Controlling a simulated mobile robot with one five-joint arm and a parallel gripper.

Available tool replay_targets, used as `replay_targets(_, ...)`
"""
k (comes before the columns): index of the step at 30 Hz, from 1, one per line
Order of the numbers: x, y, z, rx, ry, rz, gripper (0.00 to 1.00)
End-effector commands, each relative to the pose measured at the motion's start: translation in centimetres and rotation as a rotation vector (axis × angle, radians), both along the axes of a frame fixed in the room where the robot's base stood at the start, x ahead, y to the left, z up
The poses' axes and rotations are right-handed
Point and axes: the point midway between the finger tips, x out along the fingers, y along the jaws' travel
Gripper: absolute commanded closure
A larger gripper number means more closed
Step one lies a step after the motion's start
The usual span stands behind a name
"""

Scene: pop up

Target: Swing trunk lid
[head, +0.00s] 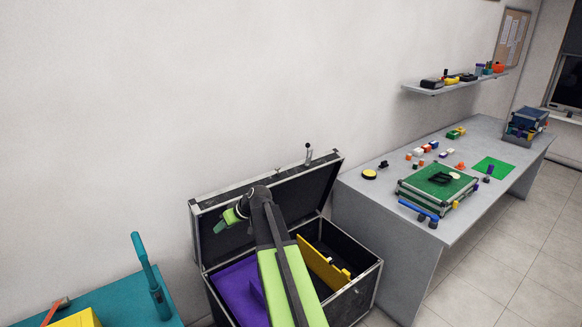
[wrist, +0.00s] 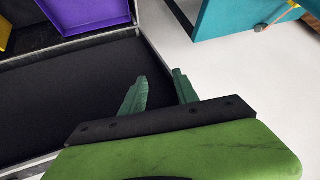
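The trunk (head: 362,292) is a black case with metal edges on the floor. Its lid (head: 303,188) stands raised and tilted back near the wall. My gripper (head: 220,226) is at the left end of the lid, in front of its inner face. In the wrist view my gripper (wrist: 160,75) has its two green fingers apart with nothing visibly clamped. The dark lid panel (wrist: 75,95) fills the left of that view, and its side edge runs down toward the fingers. Whether a finger touches the lid cannot be told. My arm hides part of the lid and the trunk's inside.
The trunk holds a purple bin (head: 238,285) and a yellow panel (head: 322,264). A grey table (head: 480,150) with a green case (head: 437,183) stands close on the right. A teal bench (head: 125,302) stands at the left. Floor (head: 480,290) is clear at front right.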

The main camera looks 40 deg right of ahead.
Motion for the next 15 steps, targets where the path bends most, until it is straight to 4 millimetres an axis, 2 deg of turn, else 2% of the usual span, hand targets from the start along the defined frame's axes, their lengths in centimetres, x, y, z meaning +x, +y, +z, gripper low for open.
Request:
replay_targets(1, 1.5, -5.1, 1.9, -0.008, -0.079, -0.036, 0.64)
replay_targets(2, 2.0, -7.8, 2.8, -0.017, -0.128, -0.054, 0.64)
replay_targets(3, 2.5, -11.3, 4.1, -0.034, -0.192, -0.081, 0.64)
replay_targets(6, 2.6, -19.5, 6.9, -0.084, -0.322, -0.149, 0.64)
replay_targets(9, 1.9, -25.8, 9.0, -0.135, -0.411, -0.209, 0.64)
replay_targets(10, 1.7, -27.3, 9.5, -0.147, -0.43, -0.225, 0.64)
replay_targets(12, 1.1, -29.8, 10.3, -0.172, -0.465, -0.251, 0.64)
replay_targets(15, 0.6, -31.7, 10.9, -0.191, -0.489, -0.272, 0.64)
